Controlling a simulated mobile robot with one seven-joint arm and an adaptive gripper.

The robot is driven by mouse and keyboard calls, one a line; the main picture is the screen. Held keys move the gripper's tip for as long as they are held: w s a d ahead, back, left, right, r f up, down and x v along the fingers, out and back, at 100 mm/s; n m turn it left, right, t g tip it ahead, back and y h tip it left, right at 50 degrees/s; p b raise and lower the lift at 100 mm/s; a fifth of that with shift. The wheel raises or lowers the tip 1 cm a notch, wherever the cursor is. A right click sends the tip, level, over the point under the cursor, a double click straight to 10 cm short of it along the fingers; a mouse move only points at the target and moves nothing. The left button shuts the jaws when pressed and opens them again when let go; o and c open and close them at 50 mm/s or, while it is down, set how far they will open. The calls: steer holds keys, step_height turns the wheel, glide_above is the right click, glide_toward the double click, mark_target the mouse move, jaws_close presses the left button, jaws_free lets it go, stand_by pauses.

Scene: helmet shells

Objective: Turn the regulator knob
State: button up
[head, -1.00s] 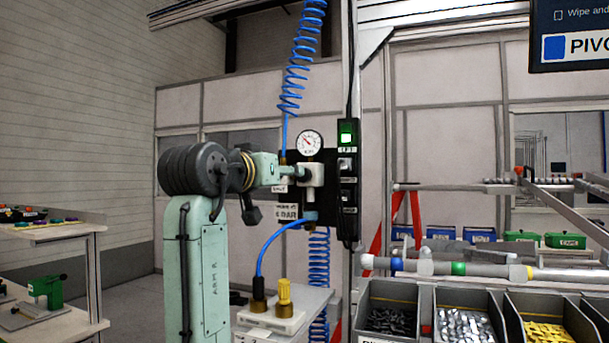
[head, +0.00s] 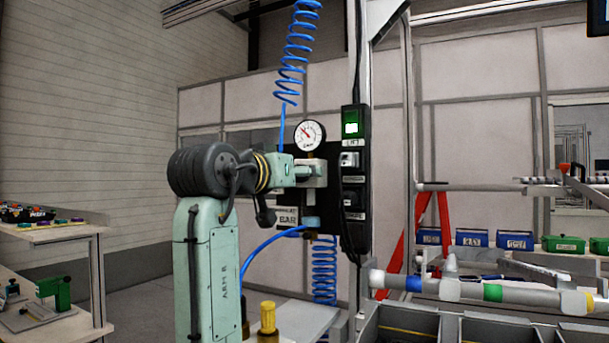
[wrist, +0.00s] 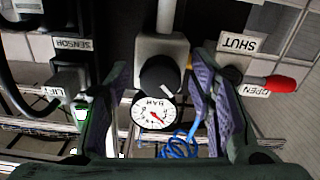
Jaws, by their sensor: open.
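The regulator is a pale block on a dark panel, with a round black knob (wrist: 158,76) that faces the camera in the wrist view. A round white gauge (wrist: 153,113) marked BAR sits beside it; the gauge also shows in the head view (head: 309,136), its needle pointing to the upper left. My gripper (wrist: 159,82) is open, with one purple-padded finger on each side of the knob. Gaps show between knob and pads, so it looks untouched.
A red-tipped lever (wrist: 272,83) between SHUT and OPEN labels is close to the right finger. A switch box (head: 354,180) with a green lamp stands right of the regulator. Blue coiled hose (head: 293,60) hangs above; a blue hose (head: 270,238) curves below.

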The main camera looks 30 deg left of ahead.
steer(key=shift+s, duration=0.2)
steer(key=shift+c, duration=0.6)
steer(key=c, duration=1)
steer(key=shift+c, duration=0.2)
steer(key=shift+r+m, duration=0.1)
steer(key=shift+m, duration=10.3)
